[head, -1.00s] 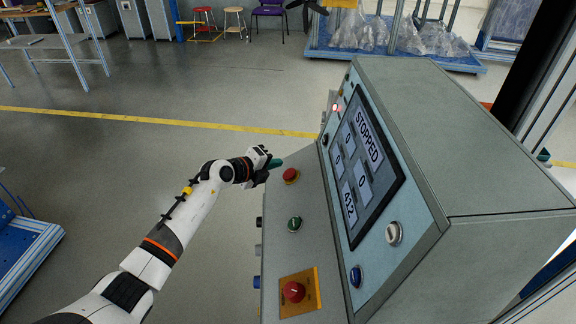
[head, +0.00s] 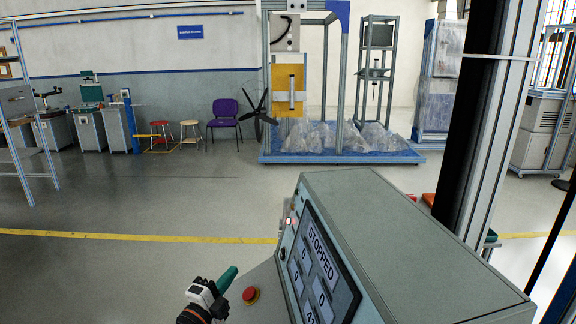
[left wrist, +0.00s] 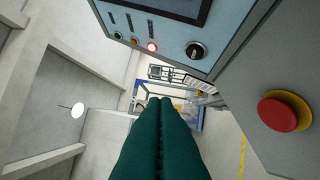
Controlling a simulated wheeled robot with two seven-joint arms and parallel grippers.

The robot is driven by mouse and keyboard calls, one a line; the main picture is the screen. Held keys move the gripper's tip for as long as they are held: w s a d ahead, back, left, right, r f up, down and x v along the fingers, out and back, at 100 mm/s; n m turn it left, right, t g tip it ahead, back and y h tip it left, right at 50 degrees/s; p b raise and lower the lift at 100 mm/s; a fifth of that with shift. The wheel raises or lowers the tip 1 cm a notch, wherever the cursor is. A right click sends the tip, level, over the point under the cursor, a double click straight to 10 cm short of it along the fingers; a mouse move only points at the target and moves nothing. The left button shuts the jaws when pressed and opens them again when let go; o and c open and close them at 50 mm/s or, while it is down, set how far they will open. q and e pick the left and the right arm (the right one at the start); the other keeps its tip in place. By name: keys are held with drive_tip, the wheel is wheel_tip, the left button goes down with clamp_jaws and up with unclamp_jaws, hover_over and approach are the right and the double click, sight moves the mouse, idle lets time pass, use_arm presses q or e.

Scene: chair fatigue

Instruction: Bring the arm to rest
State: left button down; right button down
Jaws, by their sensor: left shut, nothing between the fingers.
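My left gripper (head: 228,279) is at the bottom of the head view, beside the left edge of the control console (head: 390,235). Its green fingers (left wrist: 160,140) lie together in the left wrist view, with nothing between them. A red button (head: 250,295) on the console's lower panel is just right of the gripper, apart from it; it also shows in the left wrist view (left wrist: 284,112). The console screen (head: 318,270) reads STOPPED. My right gripper is not in view.
A dark upright post (head: 478,120) stands right of the console. A yellow floor line (head: 130,237) crosses open grey floor. A purple chair (head: 224,115), stools and a blue platform (head: 340,157) with plastic-wrapped items stand at the back.

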use_arm(q)
drive_tip(key=s+a+f+n+g+y, duration=0.2)
drive_tip(key=s+a+f+n+y, duration=0.2)
drive_tip(key=s+a+n+y, duration=0.35)
drive_tip(key=s+a+f+n+g+y, duration=0.2)
drive_tip(key=s+a+f+n+y, duration=0.3)
drive_tip(key=s+n, duration=0.5)
drive_tip(key=s+d+f+n+g+h, duration=0.1)
drive_tip(key=s+d+f+g+h, duration=0.1)
drive_tip(key=s+g, duration=0.35)
drive_tip(key=s+d+f+g+h, duration=0.1)
drive_tip(key=s+d+f+g, duration=0.1)
drive_tip(key=s, duration=0.7)
drive_tip(key=s+d+f+n+g+h, duration=0.1)
drive_tip(key=s+d+f+g+h, duration=0.15)
drive_tip(key=s, duration=0.45)
wheel_tip(320, 180, down, 25)
drive_tip(key=g, duration=0.2)
drive_tip(key=s+a+f+g+y, duration=0.1)
drive_tip(key=s+a+f, duration=0.2)
drive_tip(key=s+f, duration=1.4)
drive_tip(key=shift+s+m, duration=0.15)
drive_tip(key=shift+m, duration=0.2)
